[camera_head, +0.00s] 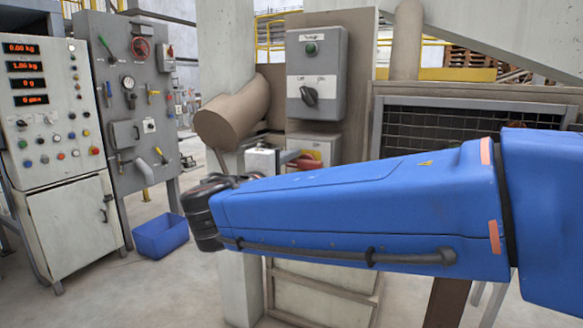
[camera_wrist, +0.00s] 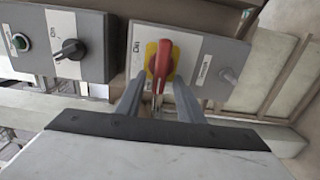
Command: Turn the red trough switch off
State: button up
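The red switch handle (camera_wrist: 161,62) sits on a yellow plate (camera_wrist: 151,56) on a light grey box in the wrist view. An "On" label stands on the box to the left of the plate. The handle runs roughly up and down in that picture. My gripper (camera_wrist: 157,92) is open, its two grey fingers pointing at the switch, one on each side of the handle's lower end. Gaps show between fingers and handle; contact at the tips cannot be told.
A grey box with a black knob (camera_head: 309,95) and green button is mounted above the switch. It also shows left in the wrist view (camera_wrist: 69,49). A brown cylinder (camera_head: 232,116) stands close to my wrist.

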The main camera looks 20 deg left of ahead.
jog(key=s+a, duration=0.1)
jog(key=s, duration=1.6)
jog(key=shift+s+a, duration=0.2)
jog(key=w+d+f+m+g+h, duration=0.1)
jog(key=w+d+f+g+h, duration=0.15)
jog(key=w+d, duration=0.5)
jog(key=w+d+f+m+g+h, duration=0.15)
jog(key=w+d+f, duration=0.25)
jog(key=d, duration=0.6)
jog(key=w+d+f+m+g, duration=0.1)
jog(key=d+f+m+g, duration=0.35)
jog(key=d, duration=1.25)
jog(key=s+d+f+m+g+y, duration=0.1)
jog(key=s+d+f+m+g, duration=0.3)
jog(key=d+f, duration=0.7)
jog(key=s+d+f+m+y, duration=0.2)
jog(key=s+d+f+m, duration=0.1)
jog(key=s, duration=0.3)
jog(key=s+d+f+m+y, duration=0.2)
jog(key=s+d+f+m, duration=0.1)
jog(key=s+d+f, duration=0.1)
jog(key=shift+s+d+g+y, duration=0.35)
jog(key=shift+s+d, duration=0.2)
jog(key=shift+s, duration=0.55)
